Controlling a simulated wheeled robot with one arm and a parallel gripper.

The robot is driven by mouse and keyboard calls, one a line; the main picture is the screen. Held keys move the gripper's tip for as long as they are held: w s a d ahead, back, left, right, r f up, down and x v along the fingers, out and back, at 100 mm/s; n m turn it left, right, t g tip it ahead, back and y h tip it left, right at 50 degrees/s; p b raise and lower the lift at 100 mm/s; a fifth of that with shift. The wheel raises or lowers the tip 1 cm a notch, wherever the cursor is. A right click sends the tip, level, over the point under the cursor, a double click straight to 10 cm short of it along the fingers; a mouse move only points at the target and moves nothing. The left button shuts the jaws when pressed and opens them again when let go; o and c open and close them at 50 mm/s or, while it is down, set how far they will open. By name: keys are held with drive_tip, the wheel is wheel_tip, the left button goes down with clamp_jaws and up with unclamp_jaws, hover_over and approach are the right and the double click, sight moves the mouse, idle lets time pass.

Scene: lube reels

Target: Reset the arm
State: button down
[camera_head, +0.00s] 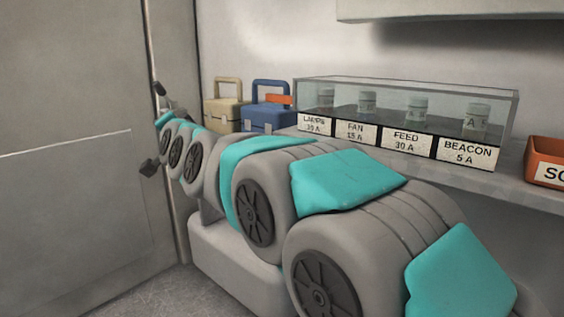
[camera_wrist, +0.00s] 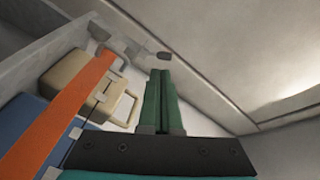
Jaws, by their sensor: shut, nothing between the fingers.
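My arm, grey with teal covers, reaches from the lower right of the head view towards the far left, beside the shelf. My gripper shows in the wrist view (camera_wrist: 160,75) with its two green fingers together and nothing between them. In the head view I cannot make the fingers out clearly at the arm's far end. A tan case (camera_wrist: 75,76) and a blue case (camera_wrist: 38,125) lie left of the fingers in the wrist view, apart from them as far as I can tell.
The shelf carries the tan case (camera_head: 222,113), the blue case (camera_head: 270,117) and a clear-fronted box (camera_head: 400,90) of small jars labelled LAMPS, FAN, FEED and BEACON. An orange bin (camera_head: 545,150) stands right. An orange strip (camera_wrist: 62,110) crosses the cases. A grey door (camera_head: 70,200) stands left.

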drive_tip(key=s+d+f+n+g+h, duration=0.2)
drive_tip(key=s+d+f+g+h, duration=0.3)
drive_tip(key=d+f, duration=0.55)
drive_tip(key=s+d+f+n+g, duration=0.25)
drive_tip(key=s+d+f, duration=0.45)
drive_tip(key=d+f, duration=0.35)
drive_tip(key=s+d+f+g+h, duration=0.3)
drive_tip(key=s+d+f+g, duration=0.1)
drive_tip(key=s+d+f, duration=0.6)
drive_tip(key=s+d+f+g+h, duration=0.1)
drive_tip(key=s+d+f+g, duration=0.15)
drive_tip(key=s, duration=0.55)
drive_tip(key=s+d+f+g, duration=0.1)
drive_tip(key=s+d, duration=0.3)
drive_tip(key=s, duration=0.3)
drive_tip(key=s+d+f+g+h, duration=0.15)
drive_tip(key=s+d, duration=0.25)
drive_tip(key=s, duration=0.4)
wheel_tip(320, 180, up, 15)
drive_tip(key=p, duration=1.5)
drive_tip(key=shift+w+a+f+g+y, duration=0.2)
drive_tip(key=shift+a+g+y, duration=0.15)
drive_tip(key=shift+y, duration=0.1)
